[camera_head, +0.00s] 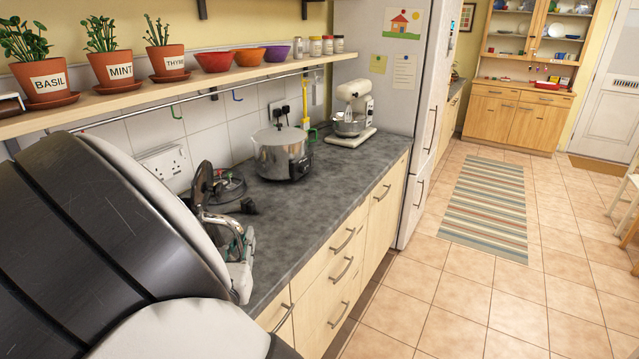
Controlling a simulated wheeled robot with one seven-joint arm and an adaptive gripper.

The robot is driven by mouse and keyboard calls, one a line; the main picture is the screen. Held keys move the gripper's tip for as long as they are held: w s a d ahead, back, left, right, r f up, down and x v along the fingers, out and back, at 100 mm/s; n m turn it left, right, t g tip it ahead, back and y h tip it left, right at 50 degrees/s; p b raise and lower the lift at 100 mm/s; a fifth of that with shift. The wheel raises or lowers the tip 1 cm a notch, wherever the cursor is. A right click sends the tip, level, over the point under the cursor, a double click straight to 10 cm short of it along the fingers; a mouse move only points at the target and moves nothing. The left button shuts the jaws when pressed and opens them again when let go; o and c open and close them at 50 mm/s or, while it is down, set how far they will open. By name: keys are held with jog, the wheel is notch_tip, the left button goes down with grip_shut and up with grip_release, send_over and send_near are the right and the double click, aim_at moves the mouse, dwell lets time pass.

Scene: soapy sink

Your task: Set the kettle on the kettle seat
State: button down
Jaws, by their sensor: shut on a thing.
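My gripper (234,250) shows at the lower left over the counter, partly hidden behind my own arm. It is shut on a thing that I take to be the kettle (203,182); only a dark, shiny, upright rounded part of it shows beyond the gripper. The rest of it is hidden, so its tilt and its height above the counter cannot be told. A low round dark piece (229,187) on the counter just behind it looks like the kettle seat. In the picture the held thing overlaps its left edge; whether they touch cannot be told.
A steel pot with a lid (283,155) stands on the dark counter (330,185), right of the seat. A white mixer (355,108) is farther back. A shelf (125,92) with potted herbs and bowls overhangs the counter. The counter front is clear.

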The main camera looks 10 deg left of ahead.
jog(key=w+a+f+p, duration=0.1)
jog(key=w+a+f, duration=0.2)
jog(key=w, duration=0.6)
jog(key=shift+f, duration=1.15)
jog(key=c, duration=1.5)
grip_release()
jog(key=shift+f, duration=0.15)
